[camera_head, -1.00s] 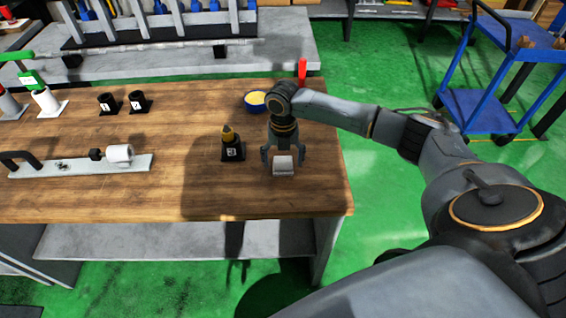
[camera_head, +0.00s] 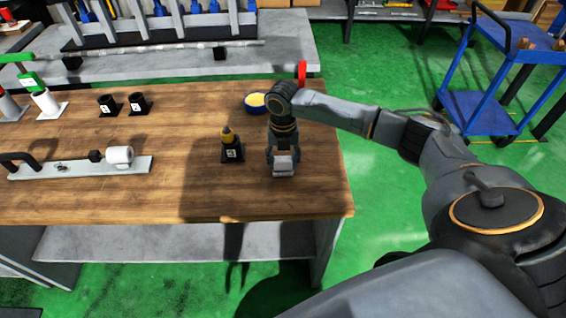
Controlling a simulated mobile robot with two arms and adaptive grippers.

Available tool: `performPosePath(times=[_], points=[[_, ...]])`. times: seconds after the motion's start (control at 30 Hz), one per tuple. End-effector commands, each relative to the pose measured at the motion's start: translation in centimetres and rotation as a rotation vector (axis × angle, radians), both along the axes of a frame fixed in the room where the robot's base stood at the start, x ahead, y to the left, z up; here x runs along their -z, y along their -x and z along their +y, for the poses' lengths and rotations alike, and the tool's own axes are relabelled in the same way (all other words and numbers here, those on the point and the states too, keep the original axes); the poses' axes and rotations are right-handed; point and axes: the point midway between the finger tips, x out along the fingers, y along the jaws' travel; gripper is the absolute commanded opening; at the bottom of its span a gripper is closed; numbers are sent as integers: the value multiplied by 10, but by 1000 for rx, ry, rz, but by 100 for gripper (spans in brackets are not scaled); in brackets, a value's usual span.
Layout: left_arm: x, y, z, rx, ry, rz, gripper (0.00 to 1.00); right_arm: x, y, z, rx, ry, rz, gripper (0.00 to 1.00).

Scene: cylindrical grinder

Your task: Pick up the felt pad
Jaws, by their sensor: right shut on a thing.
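The felt pad (camera_head: 283,168) is a small pale grey-white block near the right front part of the wooden workbench (camera_head: 110,200). My right gripper (camera_head: 283,158) points down over it, with its fingers closed on the pad's sides. The gripper hides part of the pad. I cannot tell whether the pad still touches the bench top. My left gripper is not in view.
A black holder with a yellow-tipped item (camera_head: 231,148) stands close left of my right gripper. A blue bowl (camera_head: 256,103) with yellow contents is behind it. A red upright object (camera_head: 302,72) stands at the back right. A grey fixture plate (camera_head: 80,167) lies at left.

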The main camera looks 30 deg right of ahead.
Motion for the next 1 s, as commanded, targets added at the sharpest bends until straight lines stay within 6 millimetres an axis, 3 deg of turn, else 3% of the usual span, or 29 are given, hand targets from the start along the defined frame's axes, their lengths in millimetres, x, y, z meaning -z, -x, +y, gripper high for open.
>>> performPosePath(times=[0.17,0.47,0.7,1.0], points=[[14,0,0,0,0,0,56,-23,-2,-1,1,0,-7,19],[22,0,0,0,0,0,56,-85,46,24,-4,1,-8,19],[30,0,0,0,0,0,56,-105,91,48,-4,0,-4,19],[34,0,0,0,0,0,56,-121,120,64,1,-1,-2,19]])
